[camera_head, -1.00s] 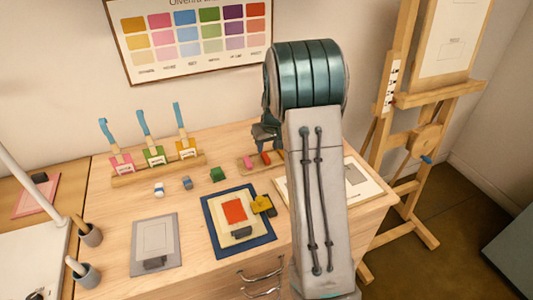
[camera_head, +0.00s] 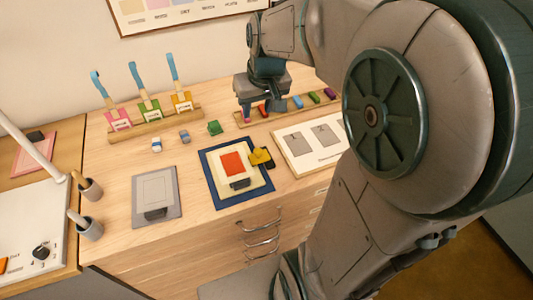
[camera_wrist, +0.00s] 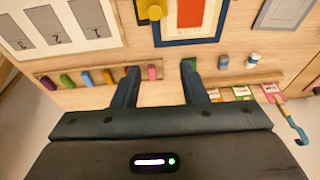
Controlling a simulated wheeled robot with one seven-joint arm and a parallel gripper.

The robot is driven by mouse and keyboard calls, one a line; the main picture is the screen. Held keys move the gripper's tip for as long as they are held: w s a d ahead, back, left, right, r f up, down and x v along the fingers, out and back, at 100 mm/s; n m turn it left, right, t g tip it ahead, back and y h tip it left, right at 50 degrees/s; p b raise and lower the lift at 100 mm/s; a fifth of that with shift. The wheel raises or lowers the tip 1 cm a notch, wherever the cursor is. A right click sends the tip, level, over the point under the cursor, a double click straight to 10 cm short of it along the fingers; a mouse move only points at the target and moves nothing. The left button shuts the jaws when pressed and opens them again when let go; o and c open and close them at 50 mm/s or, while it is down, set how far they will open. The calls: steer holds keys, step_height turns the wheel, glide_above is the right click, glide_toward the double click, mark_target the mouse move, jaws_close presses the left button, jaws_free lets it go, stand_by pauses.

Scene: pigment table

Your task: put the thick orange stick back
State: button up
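My gripper (camera_head: 260,104) hangs over the near-left part of a wooden rack (camera_head: 243,124) of short coloured sticks at the table's back right. In the wrist view its two fingers (camera_wrist: 160,72) are apart with nothing held between them. The rack shows a pink stick (camera_wrist: 152,72), a green stick (camera_wrist: 66,79) and a purple stick (camera_wrist: 47,82). I cannot tell for sure which piece is the thick orange stick; a small orange piece (camera_head: 3,266) shows at the far left edge.
A green block (camera_head: 214,128) and two small blue-white pieces lie left of the rack. A white sheet (camera_head: 318,157) lies near the rack.

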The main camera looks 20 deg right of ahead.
steer(key=s+a+f, duration=0.1)
steer(key=s+a, duration=0.2)
steer(key=s, duration=1.1)
steer(key=shift+a, duration=0.35)
